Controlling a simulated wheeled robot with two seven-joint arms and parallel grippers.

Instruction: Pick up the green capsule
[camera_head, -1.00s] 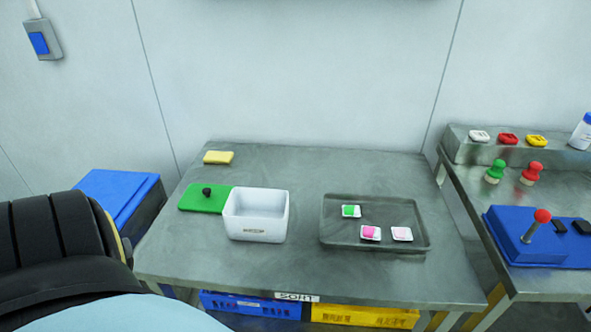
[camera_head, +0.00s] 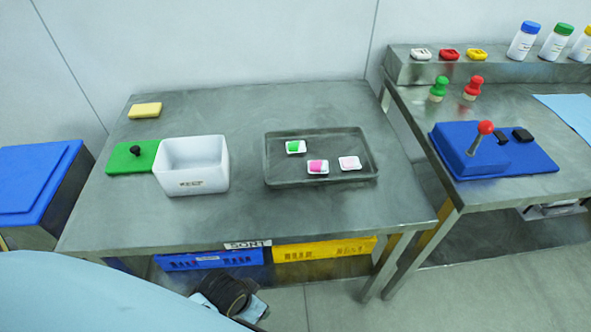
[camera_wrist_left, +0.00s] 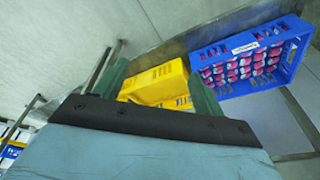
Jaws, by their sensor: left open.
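The green capsule (camera_head: 293,147) lies in a small white dish at the back left of a dark grey tray (camera_head: 270,182) on the steel table. A pink one (camera_head: 317,167) and a pale pink one (camera_head: 350,163) lie in similar dishes in the same tray. In the left wrist view my left gripper (camera_wrist_left: 158,72) is open, with nothing between its two green fingers. It points towards the crates below the table, well away from the green capsule. My right gripper is not in view.
A white box (camera_head: 192,190) and a green lid with a black knob (camera_head: 122,160) stand left of the tray. A blue crate (camera_wrist_left: 237,88) and a yellow crate (camera_wrist_left: 150,82) sit under the table. A second table (camera_head: 480,200) bears a joystick box.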

